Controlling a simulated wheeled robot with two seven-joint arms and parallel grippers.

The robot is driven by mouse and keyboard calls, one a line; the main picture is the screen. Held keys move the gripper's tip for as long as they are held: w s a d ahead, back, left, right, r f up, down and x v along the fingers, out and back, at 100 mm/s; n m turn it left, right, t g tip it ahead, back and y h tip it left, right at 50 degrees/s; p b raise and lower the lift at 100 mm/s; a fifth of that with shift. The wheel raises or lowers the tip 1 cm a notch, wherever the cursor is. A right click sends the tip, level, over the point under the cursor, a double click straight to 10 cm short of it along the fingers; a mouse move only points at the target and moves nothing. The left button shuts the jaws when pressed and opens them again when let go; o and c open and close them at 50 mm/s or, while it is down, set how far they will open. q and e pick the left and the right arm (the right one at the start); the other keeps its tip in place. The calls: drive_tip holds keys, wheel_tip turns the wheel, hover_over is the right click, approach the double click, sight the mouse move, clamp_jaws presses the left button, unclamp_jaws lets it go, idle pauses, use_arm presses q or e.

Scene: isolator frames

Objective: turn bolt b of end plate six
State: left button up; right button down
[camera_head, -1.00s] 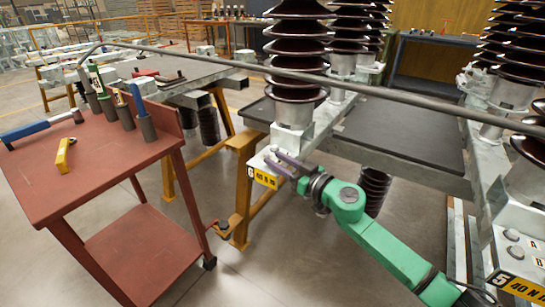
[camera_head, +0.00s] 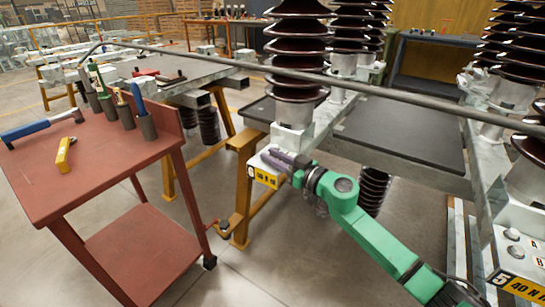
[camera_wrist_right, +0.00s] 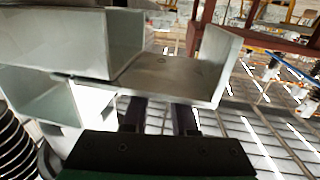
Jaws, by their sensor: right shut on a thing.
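End plate six (camera_head: 256,163) is the pale block with a yellow label (camera_head: 266,179) at the foot of the middle insulator. My right gripper (camera_head: 278,157) comes in from the right, its fingers low over the plate's top, shut on a bolt there. The fingers cover the bolt, and its letter cannot be read. In the right wrist view, the two dark fingers (camera_wrist_right: 159,117) reach under a grey metal channel (camera_wrist_right: 172,78), which hides their tips. My left gripper is out of view.
A ribbed insulator (camera_head: 295,60) rises just behind the plate. A long grey bar (camera_head: 330,80) crosses in front of the insulators. End plate five (camera_head: 520,222) is at the right. A red tool cart (camera_head: 100,175) stands at the left.

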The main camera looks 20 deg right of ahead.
drive_tip(key=shift+w+d+r+n+g+y, duration=0.1)
drive_tip(key=shift+n+g+y, duration=0.35)
drive_tip(key=shift+y, duration=0.15)
drive_tip(key=shift+w+d+n+g+y, duration=0.1)
drive_tip(key=shift+n+g+y, duration=0.3)
drive_tip(key=shift+y, duration=0.2)
drive_tip(key=n+g+y, duration=0.2)
drive_tip(key=shift+w+d+n+g+y, duration=0.2)
drive_tip(key=shift+n+g+y, duration=0.05)
drive_tip(key=shift+g+y, duration=0.1)
drive_tip(key=n+g+y+b, duration=0.2)
drive_tip(key=g+b, duration=0.1)
drive_tip(key=shift+w+d+n+g, duration=0.1)
drive_tip(key=shift+w+n+g, duration=0.05)
drive_tip(key=shift+n+g, duration=0.2)
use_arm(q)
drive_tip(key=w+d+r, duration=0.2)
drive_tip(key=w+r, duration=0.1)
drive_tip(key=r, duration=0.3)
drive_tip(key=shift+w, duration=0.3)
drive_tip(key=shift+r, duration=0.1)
use_arm(e)
drive_tip(key=c, duration=1)
unclamp_jaws()
